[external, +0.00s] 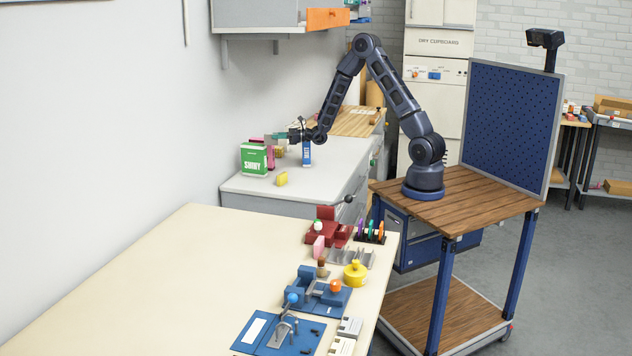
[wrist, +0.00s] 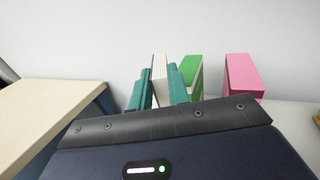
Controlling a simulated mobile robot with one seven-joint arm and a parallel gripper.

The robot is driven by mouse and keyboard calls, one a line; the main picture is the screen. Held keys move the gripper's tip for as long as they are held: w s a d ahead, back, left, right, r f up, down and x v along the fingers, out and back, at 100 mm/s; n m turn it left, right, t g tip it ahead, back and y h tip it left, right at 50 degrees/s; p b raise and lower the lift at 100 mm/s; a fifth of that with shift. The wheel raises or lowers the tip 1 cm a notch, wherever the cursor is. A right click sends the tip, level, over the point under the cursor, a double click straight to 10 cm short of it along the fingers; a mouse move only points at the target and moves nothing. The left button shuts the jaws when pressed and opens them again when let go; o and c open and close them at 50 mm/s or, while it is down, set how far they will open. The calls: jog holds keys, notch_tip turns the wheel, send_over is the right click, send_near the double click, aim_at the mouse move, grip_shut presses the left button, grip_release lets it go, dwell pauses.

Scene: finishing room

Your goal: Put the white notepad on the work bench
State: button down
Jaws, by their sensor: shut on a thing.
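My gripper (wrist: 161,92) shows two teal fingers in the wrist view, shut on the white notepad (wrist: 159,67), whose page edges show between them. In the external view my gripper (external: 277,139) is over the back counter, pointing toward the wall. The notepad cannot be made out clearly there. A cream-topped bench (external: 150,275), which looks like the work bench, fills the foreground. Its corner also shows at the left of the wrist view (wrist: 45,115).
On the grey counter (external: 245,187) stand a green box (external: 254,161), a pink item (external: 270,153), a blue-and-white container (external: 307,155) and a yellow block (external: 282,179). Fixtures and a yellow pot (external: 355,274) line the bench's right side; its left and middle are clear.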

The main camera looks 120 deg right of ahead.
jog(key=w+a+f+n+t+y, duration=0.1)
jog(key=w+a+n+y, duration=0.15)
jog(key=w+a, duration=1)
jog(key=w+a+f+n+y, duration=0.1)
jog(key=w+a+y, duration=0.2)
jog(key=a, duration=1.1)
jog(key=w+a+f+n+y, duration=0.1)
jog(key=w+a, duration=0.4)
jog(key=a, duration=1)
jog(key=w+a+f+n+y, duration=0.1)
jog(key=w+a+n+y, duration=0.2)
jog(key=a, duration=1.2)
jog(key=w+y, duration=0.1)
jog(key=y, duration=0.2)
jog(key=shift+g, duration=0.3)
jog(key=shift+w+n, duration=0.1)
jog(key=shift+n, duration=0.15)
notch_tip(320, 180, up, 10)
jog(key=n+g+y, duration=0.4)
jog(key=n+y, duration=0.2)
jog(key=y, duration=0.2)
send_over(217, 300)
jog(key=shift+h, duration=0.25)
notch_tip(217, 300, down, 20)
jog(key=shift+d+r, duration=0.1)
jog(key=shift+r, duration=0.1)
jog(key=shift+f, duration=0.1)
